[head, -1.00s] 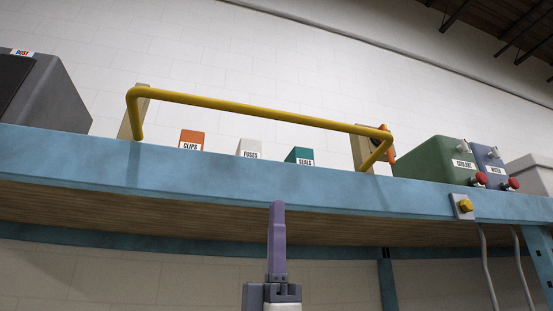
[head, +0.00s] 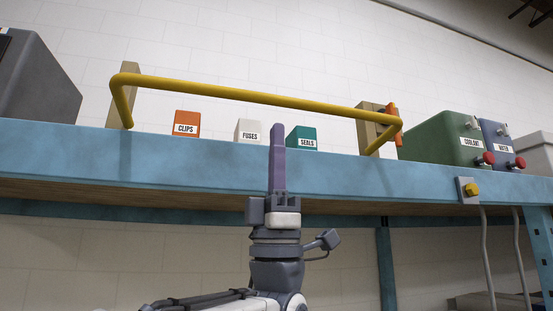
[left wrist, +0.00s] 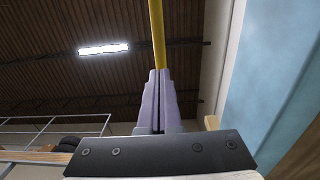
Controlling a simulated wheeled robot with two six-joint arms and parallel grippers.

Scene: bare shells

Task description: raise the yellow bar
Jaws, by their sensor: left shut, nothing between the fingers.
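The yellow bar (head: 240,94) spans the front of the blue shelf between two tan blocks, with bent arms at both ends. My left gripper (head: 277,126) points up in front of the shelf edge, its purple fingers together and empty. Its tip shows a little below the bar in the head view. In the left wrist view the shut fingers (left wrist: 159,75) line up with the bar (left wrist: 157,30), which runs upward from behind their tips. I cannot tell whether they touch. My right gripper is in neither view.
On the blue shelf (head: 70,150) stand boxes labelled clips (head: 186,123), fuses (head: 248,131) and seals (head: 302,138). Green (head: 441,139) and blue (head: 494,137) containers with red knobs stand at the right. An orange piece (head: 393,122) is at the bar's right block. A yellow button (head: 471,190) is on the shelf edge.

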